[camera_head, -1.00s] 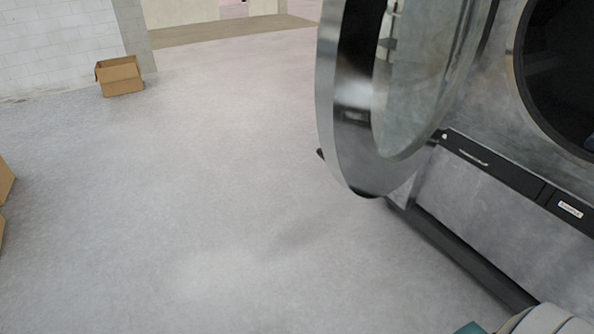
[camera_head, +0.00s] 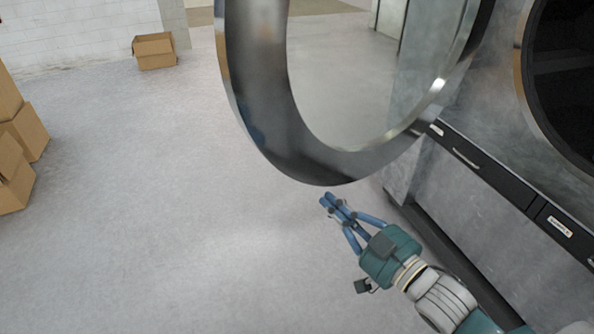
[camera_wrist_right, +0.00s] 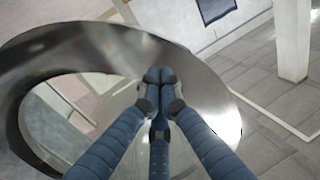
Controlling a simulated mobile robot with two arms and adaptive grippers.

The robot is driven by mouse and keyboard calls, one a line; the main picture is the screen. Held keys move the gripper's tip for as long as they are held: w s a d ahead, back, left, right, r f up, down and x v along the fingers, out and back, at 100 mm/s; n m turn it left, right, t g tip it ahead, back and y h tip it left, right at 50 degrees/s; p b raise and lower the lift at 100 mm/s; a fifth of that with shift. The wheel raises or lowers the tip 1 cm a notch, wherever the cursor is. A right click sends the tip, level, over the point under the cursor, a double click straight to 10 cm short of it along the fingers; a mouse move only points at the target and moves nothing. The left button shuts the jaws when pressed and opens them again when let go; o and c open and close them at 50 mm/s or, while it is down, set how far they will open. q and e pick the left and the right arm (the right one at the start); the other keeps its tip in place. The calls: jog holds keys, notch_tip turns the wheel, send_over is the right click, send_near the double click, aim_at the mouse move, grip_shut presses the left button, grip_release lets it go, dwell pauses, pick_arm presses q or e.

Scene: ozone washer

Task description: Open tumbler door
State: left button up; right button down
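The tumbler door (camera_head: 262,110) is a round metal ring with a clear glass middle. It stands swung out from the tumbler (camera_head: 460,190), whose dark round opening (camera_head: 570,75) shows at the right. My right gripper (camera_head: 328,200) is just below the door's lower rim in the head view, its blue fingers together and nothing seen between them. In the right wrist view the fingertips (camera_wrist_right: 160,76) lie in front of the door's metal ring (camera_wrist_right: 90,50); I cannot tell if they touch it. My left gripper is not in view.
A cardboard box (camera_head: 155,51) sits on the floor by the white wall. Several more boxes (camera_head: 22,135) are stacked at the left edge. The grey floor (camera_head: 150,220) between them and the tumbler is clear.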

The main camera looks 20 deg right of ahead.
aim_at(291, 166)
jog(key=p+x, duration=0.3)
jog(key=x, duration=0.7)
jog(key=shift+w+r, duration=0.15)
jog(key=shift+w, duration=0.25)
jog(key=shift+w+a+p, duration=0.2)
jog(key=shift+w+p, duration=0.25)
jog(key=shift+w, duration=0.25)
